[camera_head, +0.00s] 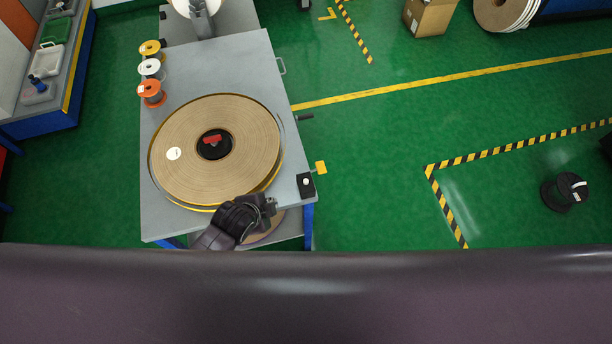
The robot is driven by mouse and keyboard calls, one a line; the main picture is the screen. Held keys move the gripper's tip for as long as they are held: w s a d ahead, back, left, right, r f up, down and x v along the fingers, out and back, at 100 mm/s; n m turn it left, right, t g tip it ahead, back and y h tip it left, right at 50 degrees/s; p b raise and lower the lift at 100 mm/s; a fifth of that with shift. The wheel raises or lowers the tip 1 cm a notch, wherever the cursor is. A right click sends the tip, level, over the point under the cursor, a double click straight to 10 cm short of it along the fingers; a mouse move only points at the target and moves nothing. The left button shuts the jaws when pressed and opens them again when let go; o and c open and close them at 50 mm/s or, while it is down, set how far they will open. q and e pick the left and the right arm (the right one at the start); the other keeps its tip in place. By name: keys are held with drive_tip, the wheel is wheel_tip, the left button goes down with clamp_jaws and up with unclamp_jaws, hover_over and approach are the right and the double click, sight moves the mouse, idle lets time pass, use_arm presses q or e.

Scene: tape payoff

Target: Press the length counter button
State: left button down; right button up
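A small black box with a round white button (306,182) sits at the near right corner of the grey table. I take this to be the length counter. My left gripper (268,206) is over the table's near edge, to the left of the button and a little nearer to me. It is apart from the button. The fingers are small and dark, so I cannot tell whether they are open or shut. My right gripper is not in view.
A large brown tape roll (240,130) covers much of the grey table (225,65). Small spools (151,69) stand at its left edge. A yellow tab (321,167) sticks out at the right edge. Green floor (380,140) to the right is mostly clear.

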use_arm(q)
drive_tip(key=w+d+r+m+t+h+p, duration=0.1)
drive_tip(key=w+d+r+m+p, duration=0.1)
drive_tip(key=w+d+r+m, duration=0.45)
wheel_tip(320, 180, up, 6)
drive_tip(key=r+m+h+p, duration=0.1)
drive_tip(key=m+h, duration=0.1)
drive_tip(key=m, duration=0.9)
hover_over(304, 183)
drive_tip(key=shift+f+t, duration=0.25)
drive_tip(key=shift+t, duration=0.05)
drive_tip(key=shift+f, duration=0.1)
wheel_tip(304, 183, down, 7)
drive_tip(key=b, duration=0.7)
drive_tip(key=shift+f+b, duration=0.6)
drive_tip(key=shift+f, duration=0.2)
drive_tip(key=shift+f, duration=0.2)
drive_tip(key=shift+f, duration=0.2)
